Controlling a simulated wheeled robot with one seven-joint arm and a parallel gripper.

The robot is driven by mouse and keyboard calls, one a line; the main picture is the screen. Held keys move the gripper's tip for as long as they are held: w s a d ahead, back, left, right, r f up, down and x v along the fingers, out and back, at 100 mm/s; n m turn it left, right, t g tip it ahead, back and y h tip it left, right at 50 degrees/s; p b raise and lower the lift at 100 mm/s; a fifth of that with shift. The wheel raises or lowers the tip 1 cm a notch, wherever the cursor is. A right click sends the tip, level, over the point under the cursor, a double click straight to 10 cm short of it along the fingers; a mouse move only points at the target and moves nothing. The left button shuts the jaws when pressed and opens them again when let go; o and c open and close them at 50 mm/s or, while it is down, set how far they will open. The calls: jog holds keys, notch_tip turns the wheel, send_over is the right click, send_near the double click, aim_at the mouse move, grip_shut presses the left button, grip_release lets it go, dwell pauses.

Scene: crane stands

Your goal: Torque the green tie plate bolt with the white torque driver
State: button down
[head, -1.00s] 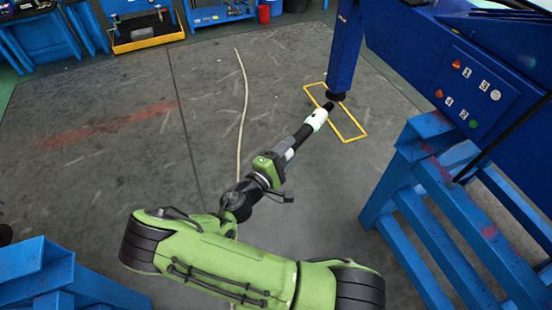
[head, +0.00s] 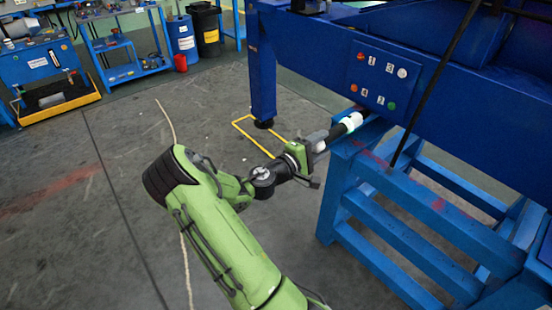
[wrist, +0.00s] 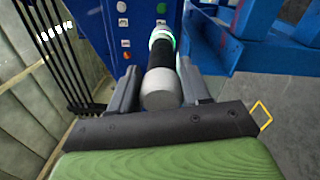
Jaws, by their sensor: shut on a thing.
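The white torque driver, with a black grip, shows in the head view (head: 350,122) and in the wrist view (wrist: 162,75). My gripper (head: 322,143) is shut on it, and in the wrist view my two grey fingers stand either side of it. The driver points forward, and a green glow rings its front part in the wrist view. Its tip is near the blue crane structure in the head view, below the button panel; I cannot tell whether it touches anything.
A button panel (head: 383,75) with several coloured buttons is on the blue crane beam. A blue stand (head: 400,240) fills the right side. A yellow floor outline (head: 250,138) surrounds a crane leg. Blue workbenches stand at the back left. The grey floor at left is open.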

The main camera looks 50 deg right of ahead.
jog(key=shift+s+d+r+m+g, duration=0.15)
jog(key=shift+s+d+g, duration=0.1)
jog(key=shift+s+d, duration=0.3)
jog(key=shift+s+d+r+m+g, duration=0.15)
jog(key=shift+s+d+g, duration=0.15)
jog(key=shift+s, duration=0.35)
jog(key=shift+s+d+p, duration=0.15)
jog(key=shift+d, duration=0.8)
jog(key=shift+s+d+p, duration=0.15)
jog(key=shift+s+d, duration=0.05)
jog(key=shift+d, duration=0.75)
jog(key=shift+s+d+p, duration=0.15)
jog(key=shift+d, duration=0.8)
jog(key=shift+s+d+r+p, duration=0.1)
jog(key=shift+d+p, duration=0.05)
jog(key=shift+d, duration=0.4)
jog(key=shift+s+d+p, duration=0.1)
jog(key=shift+d+p, duration=0.05)
jog(key=shift+d, duration=0.4)
dwell(1.2)
dwell(0.3)
jog(key=shift+w+a+b, duration=0.25)
jog(key=shift+a, duration=1.1)
jog(key=shift+w+a+b, duration=0.2)
jog(key=shift+a+b, duration=0.05)
jog(key=shift+a, duration=1.05)
